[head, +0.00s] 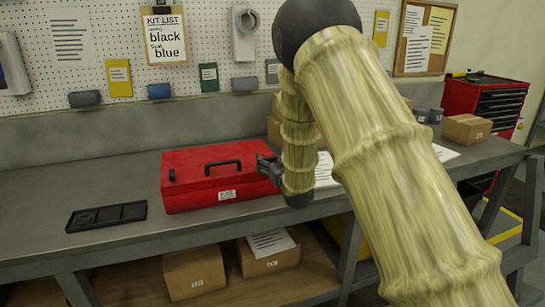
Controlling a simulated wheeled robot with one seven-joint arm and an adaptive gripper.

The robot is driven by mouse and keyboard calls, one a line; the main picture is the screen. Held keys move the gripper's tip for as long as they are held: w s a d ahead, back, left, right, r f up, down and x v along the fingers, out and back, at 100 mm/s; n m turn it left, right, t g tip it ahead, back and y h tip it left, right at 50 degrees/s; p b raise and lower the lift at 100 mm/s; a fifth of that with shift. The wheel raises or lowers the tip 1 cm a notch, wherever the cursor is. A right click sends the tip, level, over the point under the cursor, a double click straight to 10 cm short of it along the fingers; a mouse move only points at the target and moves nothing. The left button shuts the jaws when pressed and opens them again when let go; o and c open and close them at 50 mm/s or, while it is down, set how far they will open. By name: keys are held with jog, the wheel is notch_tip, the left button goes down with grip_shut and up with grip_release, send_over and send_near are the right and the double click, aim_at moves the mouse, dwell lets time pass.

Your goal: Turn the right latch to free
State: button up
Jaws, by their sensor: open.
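A red toolbox (212,183) stands shut on the grey bench, with a black handle (223,166) on its lid and a white label on its front. A small black latch (171,175) shows upright at its left end. My gripper (266,168) is at the box's right end, open, with its fingers pointing left. The right latch cannot be made out; my gripper covers the area where it would be. I cannot tell whether the fingers touch the box or the latch.
A black compartment tray (106,216) lies on the bench at left. Cardboard boxes (467,129) and a red drawer cabinet (486,98) are at right. My arm hides much of the bench's right half. The bench between tray and toolbox is clear.

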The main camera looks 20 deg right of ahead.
jog(key=shift+w, duration=0.4)
jog(key=c, duration=1)
